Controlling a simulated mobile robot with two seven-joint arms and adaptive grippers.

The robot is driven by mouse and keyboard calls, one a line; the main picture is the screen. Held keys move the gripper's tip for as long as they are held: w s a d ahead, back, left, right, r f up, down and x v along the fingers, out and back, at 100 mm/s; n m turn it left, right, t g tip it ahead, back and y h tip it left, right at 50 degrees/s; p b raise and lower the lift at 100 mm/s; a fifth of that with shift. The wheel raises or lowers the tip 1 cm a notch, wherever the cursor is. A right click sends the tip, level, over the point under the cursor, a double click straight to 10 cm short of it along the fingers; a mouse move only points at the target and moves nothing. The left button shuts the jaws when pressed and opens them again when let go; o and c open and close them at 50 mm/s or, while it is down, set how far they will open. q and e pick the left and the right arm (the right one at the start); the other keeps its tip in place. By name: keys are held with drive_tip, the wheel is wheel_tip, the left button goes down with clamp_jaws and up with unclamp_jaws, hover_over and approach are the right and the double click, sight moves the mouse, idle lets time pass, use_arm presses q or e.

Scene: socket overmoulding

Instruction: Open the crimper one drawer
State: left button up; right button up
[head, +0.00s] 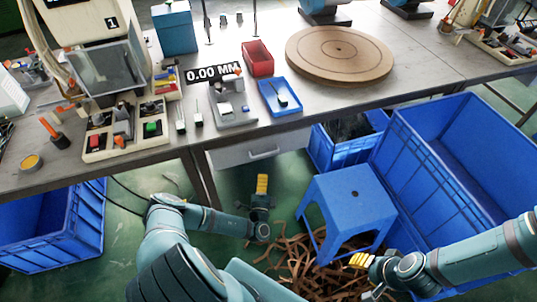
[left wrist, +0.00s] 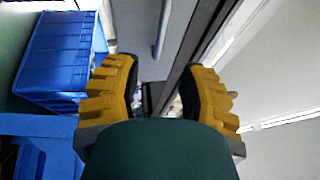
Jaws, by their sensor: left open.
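The crimper marked 1 (head: 100,45) stands on the bench at the upper left of the head view. A grey drawer (head: 231,157) with a bar handle (head: 264,154) sits under the bench's front edge and looks shut. My left gripper (head: 262,184) is below and in front of the drawer, apart from the handle. In the left wrist view my left gripper (left wrist: 161,92) has its yellow fingers apart with nothing held between them. The handle (left wrist: 162,28) shows beyond the fingertips there. My right gripper (head: 360,260) is low at the right; its finger gap is unclear.
A blue stool (head: 350,195) and large blue crates (head: 455,130) stand right of the drawer. Another blue crate (head: 50,225) is at the left under the bench (head: 240,138). Brown strips (head: 305,262) litter the floor. The floor just below the drawer is mostly open.

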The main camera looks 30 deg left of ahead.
sight(265, 154)
use_arm(q)
drive_tip(key=b+x, duration=0.2)
drive_tip(key=x, duration=0.9)
drive_tip(key=shift+w, duration=0.3)
clamp_jaws()
